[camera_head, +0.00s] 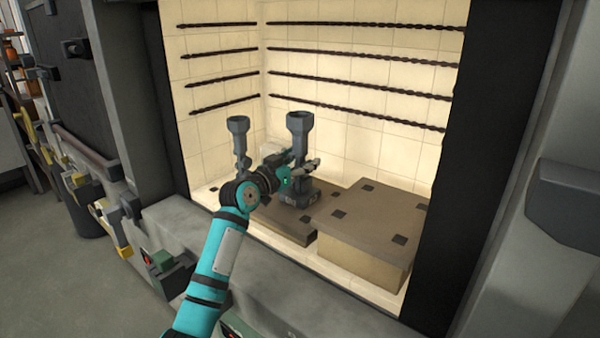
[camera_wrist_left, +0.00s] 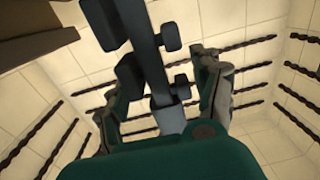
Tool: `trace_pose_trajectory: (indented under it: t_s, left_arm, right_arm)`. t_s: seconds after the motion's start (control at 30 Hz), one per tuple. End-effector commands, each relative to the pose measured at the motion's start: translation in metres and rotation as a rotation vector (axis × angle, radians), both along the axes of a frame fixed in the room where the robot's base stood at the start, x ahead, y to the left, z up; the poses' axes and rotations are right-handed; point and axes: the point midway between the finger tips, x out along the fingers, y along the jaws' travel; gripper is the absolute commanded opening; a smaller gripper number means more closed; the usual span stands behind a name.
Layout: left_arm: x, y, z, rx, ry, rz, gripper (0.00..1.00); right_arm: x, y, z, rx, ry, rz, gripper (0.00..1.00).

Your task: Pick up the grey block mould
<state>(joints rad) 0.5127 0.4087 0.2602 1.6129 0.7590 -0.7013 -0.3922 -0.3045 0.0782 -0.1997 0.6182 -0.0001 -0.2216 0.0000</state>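The grey block mould (camera_head: 299,135) stands upright in the kiln, with a funnel top, a stem and a blocky base on a low brown shelf. My left gripper (camera_head: 300,168) is at its stem, and the arm hides part of the mould. In the left wrist view the grey mould (camera_wrist_left: 150,45) runs between the two spread fingers (camera_wrist_left: 165,105), with blocks on its sides. Gaps show between its stem and the fingers, so the gripper looks open around it. Contact is hard to judge. My right gripper is not in view.
A thinner grey mould (camera_head: 238,130) with a funnel top stands close by on the left. A higher brown slab (camera_head: 375,212) is on the right. Dark twisted rods (camera_head: 350,85) line the kiln walls. The kiln's front sill (camera_head: 290,285) lies below the arm.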

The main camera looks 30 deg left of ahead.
Motion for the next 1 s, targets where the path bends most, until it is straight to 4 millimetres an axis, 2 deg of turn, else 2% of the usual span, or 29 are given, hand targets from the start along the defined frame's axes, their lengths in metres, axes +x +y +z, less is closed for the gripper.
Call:
trace_pose_trajectory:
  t_s: [0.03,0.4,0.47,0.77,1.0]
  left_arm:
    - [0.000,0.000,0.000,0.000,0.000,0.000,0.57]
    - [0.000,0.000,0.000,0.000,0.000,0.000,0.09]
    - [0.000,0.000,0.002,0.001,-0.004,0.001,0.02]
    - [0.000,0.001,0.004,0.002,-0.005,0.001,0.02]
    - [-0.001,0.001,0.026,0.005,-0.008,0.001,0.02]
  right_arm:
    - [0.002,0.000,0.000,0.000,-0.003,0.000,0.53]
    - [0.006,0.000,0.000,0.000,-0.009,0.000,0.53]
    - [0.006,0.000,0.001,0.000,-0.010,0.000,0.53]
    - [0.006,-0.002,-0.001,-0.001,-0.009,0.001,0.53]
    - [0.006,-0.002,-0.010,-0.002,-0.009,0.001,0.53]
